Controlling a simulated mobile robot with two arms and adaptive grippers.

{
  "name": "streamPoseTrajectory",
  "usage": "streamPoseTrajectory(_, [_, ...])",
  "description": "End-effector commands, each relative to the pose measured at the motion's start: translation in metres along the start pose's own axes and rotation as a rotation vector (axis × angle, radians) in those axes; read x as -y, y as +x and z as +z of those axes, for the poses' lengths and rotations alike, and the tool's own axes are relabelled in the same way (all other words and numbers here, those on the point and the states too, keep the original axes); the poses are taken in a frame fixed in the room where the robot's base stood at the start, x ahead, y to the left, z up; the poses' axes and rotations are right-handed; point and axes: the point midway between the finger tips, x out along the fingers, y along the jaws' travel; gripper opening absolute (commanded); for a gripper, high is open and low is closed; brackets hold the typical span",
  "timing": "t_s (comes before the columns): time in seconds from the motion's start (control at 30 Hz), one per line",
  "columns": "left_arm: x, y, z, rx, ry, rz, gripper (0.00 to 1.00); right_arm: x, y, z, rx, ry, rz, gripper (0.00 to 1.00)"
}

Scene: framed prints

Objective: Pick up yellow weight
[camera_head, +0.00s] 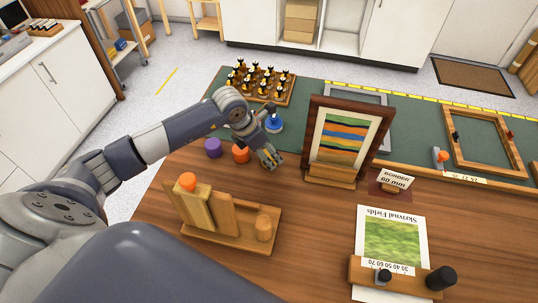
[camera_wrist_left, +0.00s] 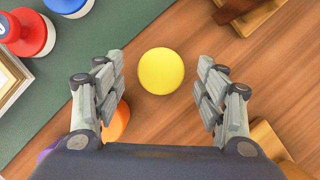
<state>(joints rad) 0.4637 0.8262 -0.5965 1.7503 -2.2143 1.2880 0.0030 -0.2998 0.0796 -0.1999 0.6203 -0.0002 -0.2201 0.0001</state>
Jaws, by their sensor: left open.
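The yellow weight (camera_wrist_left: 161,71) is a round disc on the wooden tabletop in the left wrist view. It lies between and slightly ahead of the spread fingers of my left gripper (camera_wrist_left: 161,88), with clear gaps on both sides. The gripper is open and empty. In the head view my left gripper (camera_head: 269,158) points down at the table near the framed striped print, and I cannot make out the yellow weight there. My right gripper is not in view.
An orange weight (camera_head: 241,154) and a purple weight (camera_head: 213,147) stand left of my gripper. A blue weight (camera_head: 274,124) is behind it. The framed striped print (camera_head: 315,115) stands close on the right. A wooden holder (camera_head: 222,239) is in front.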

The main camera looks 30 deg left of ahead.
Motion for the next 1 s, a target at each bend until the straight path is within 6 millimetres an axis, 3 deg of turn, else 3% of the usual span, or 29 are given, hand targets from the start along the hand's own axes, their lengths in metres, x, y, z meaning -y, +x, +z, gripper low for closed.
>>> streamPoseTrajectory(0.03, [0.001, 0.004, 0.001, -0.002, -0.001, -0.003, 0.65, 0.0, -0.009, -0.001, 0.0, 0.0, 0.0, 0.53])
streamPoseTrajectory(0.2, [0.0, 0.024, 0.001, 0.0, 0.0, -0.001, 0.65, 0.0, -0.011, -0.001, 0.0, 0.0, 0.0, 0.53])
streamPoseTrajectory(0.5, [0.0, 0.029, 0.001, 0.001, 0.001, 0.001, 0.65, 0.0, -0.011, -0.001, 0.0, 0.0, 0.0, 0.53])
streamPoseTrajectory(0.8, [0.0, 0.028, 0.001, 0.001, 0.001, 0.001, 0.0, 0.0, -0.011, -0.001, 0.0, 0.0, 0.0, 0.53])
streamPoseTrajectory(1.0, [-0.001, 0.027, 0.003, 0.005, 0.002, 0.002, 0.0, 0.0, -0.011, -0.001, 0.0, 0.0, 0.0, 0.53])
